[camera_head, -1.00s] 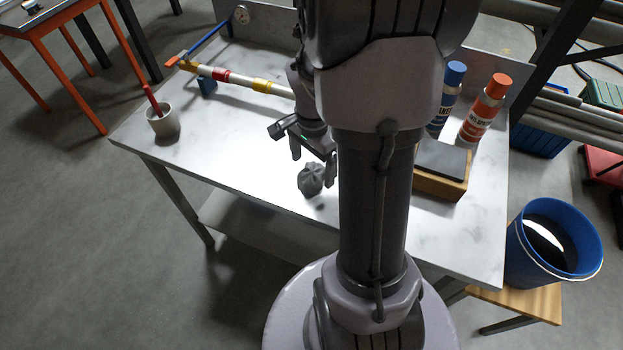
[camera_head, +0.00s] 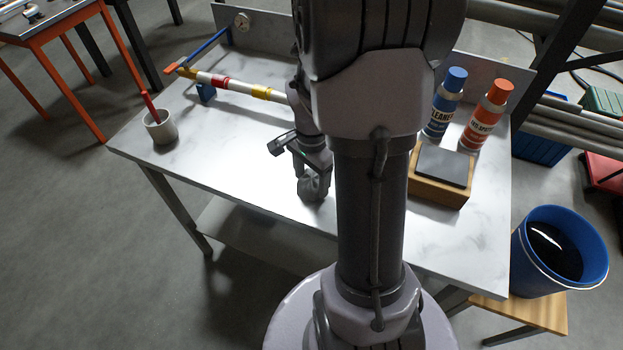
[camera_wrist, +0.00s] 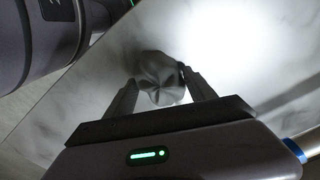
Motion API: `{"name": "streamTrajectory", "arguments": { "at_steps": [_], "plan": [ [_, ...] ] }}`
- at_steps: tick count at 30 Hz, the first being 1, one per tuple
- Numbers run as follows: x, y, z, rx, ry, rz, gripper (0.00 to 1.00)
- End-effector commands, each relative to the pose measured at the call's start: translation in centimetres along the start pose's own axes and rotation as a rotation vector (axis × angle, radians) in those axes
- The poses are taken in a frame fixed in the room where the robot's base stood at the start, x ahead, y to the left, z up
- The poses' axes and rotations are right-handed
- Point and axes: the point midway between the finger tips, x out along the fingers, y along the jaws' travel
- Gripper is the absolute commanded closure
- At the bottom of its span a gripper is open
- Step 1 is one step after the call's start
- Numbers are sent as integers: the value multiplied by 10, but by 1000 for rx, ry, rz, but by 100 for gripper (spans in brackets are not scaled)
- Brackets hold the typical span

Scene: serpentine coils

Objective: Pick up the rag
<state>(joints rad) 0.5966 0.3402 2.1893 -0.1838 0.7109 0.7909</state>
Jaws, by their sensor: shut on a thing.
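The rag (camera_head: 315,187) is a crumpled dark grey bundle on the white marbled worktop, near its front edge. It also shows in the wrist view (camera_wrist: 160,82), between the two fingers. My gripper (camera_head: 312,188) points down over the rag and is shut on it, with a finger on either side; it also shows in the wrist view (camera_wrist: 158,88). The rag appears to be at the worktop's surface; I cannot tell whether there is a gap under it. My arm hides part of the bench to the right of the rag.
A white cup (camera_head: 160,127) with a red-handled tool stands at the left. A banded pipe (camera_head: 235,83) runs along the back. A blue-capped bottle (camera_head: 444,105), an orange-capped bottle (camera_head: 486,115) and a wooden block (camera_head: 440,175) stand right. A blue bucket (camera_head: 560,250) sits on a stool.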

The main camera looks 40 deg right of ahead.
Motion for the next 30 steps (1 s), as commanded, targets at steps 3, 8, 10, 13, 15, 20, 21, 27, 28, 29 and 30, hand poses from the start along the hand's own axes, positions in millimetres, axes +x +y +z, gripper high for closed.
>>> {"name": "streamTrajectory", "arguments": {
  "at_steps": [3, 8, 10, 13, 15, 20, 21, 27, 28, 29, 30],
  "plan": [
    [-16, 0, 0, 0, 1, -2, 76],
    [-38, 2, 1, 0, 0, -1, 76],
    [-36, 16, 8, 0, -1, 1, 76],
    [-39, 36, 20, 1, 0, 0, 76],
    [-41, 54, 30, 1, -1, 0, 76],
    [-44, 98, 54, 1, 1, -1, 76],
    [-34, 99, 53, 0, 6, -8, 76],
    [-35, 121, 66, 1, 5, -6, 76],
    [-37, 125, 68, 1, 4, -6, 76],
    [-39, 128, 69, 1, 4, -5, 76],
    [-40, 132, 72, 0, 3, -4, 76]
  ]
}}
